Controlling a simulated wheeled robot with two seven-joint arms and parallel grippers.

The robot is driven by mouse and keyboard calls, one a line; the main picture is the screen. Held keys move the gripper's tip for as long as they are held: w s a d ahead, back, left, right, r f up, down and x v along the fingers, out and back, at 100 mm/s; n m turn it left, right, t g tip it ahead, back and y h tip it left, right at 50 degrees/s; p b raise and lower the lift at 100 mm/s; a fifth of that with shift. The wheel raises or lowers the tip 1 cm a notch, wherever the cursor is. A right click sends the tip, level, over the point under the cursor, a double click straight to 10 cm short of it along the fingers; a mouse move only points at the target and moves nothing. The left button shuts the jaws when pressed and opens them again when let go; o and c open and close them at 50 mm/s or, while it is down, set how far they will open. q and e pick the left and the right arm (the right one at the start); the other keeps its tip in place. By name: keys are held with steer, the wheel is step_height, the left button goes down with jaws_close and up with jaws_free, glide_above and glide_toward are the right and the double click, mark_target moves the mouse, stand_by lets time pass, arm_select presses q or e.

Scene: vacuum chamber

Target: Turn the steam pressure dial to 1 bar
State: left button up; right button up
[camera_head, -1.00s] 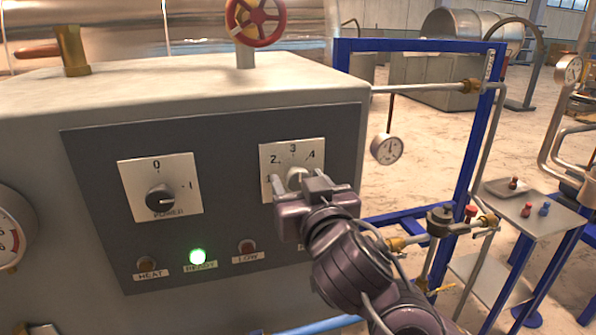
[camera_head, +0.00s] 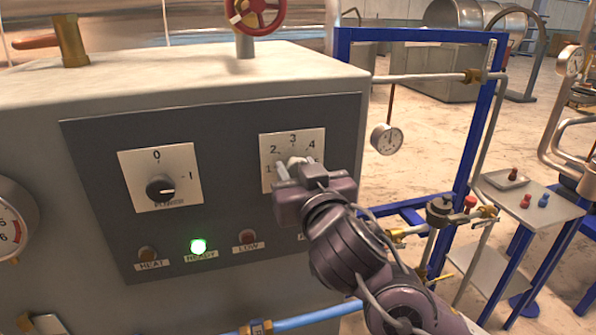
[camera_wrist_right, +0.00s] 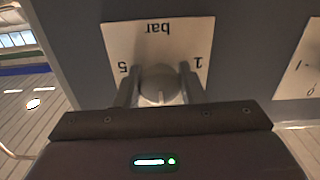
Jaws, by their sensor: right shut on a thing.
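The steam pressure dial is a pale round knob (camera_head: 296,161) on a white scale plate (camera_head: 268,147) at the right of the dark panel. The numbers 1 to 4 show in the head view. The wrist view shows the knob (camera_wrist_right: 160,84) upside down, with "bar", 5 and 1 around it. A thin mark is on the knob's side away from "bar"; its exact reading is unclear. My right gripper (camera_head: 291,168) is shut on the knob, with one finger on each side in the wrist view (camera_wrist_right: 160,88). My left gripper is not in view.
A black power knob (camera_head: 160,187) is left of the dial. The lamps HEAT, READY and LOW are below, with the READY lamp (camera_head: 198,246) lit green. A red handwheel (camera_head: 256,12) stands above the box. A blue frame (camera_head: 481,130) with pipes is to the right.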

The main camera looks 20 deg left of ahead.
steer(key=n+b, duration=0.3)
steer(key=n, duration=0.1)
steer(key=shift+f, duration=0.2)
steer(key=n+b, duration=0.2)
steer(key=n, duration=0.2)
steer(key=shift+d+r+n, duration=0.1)
steer(key=shift+n, duration=0.2)
steer(key=n+b, duration=0.2)
steer(key=n, duration=0.3)
steer(key=shift+n+b, duration=0.3)
steer(key=n+b, duration=0.2)
steer(key=n, duration=0.3)
steer(key=shift+r, duration=0.1)
steer(key=shift+n, duration=0.3)
steer(key=o, duration=0.9)
steer(key=shift+r, duration=0.1)
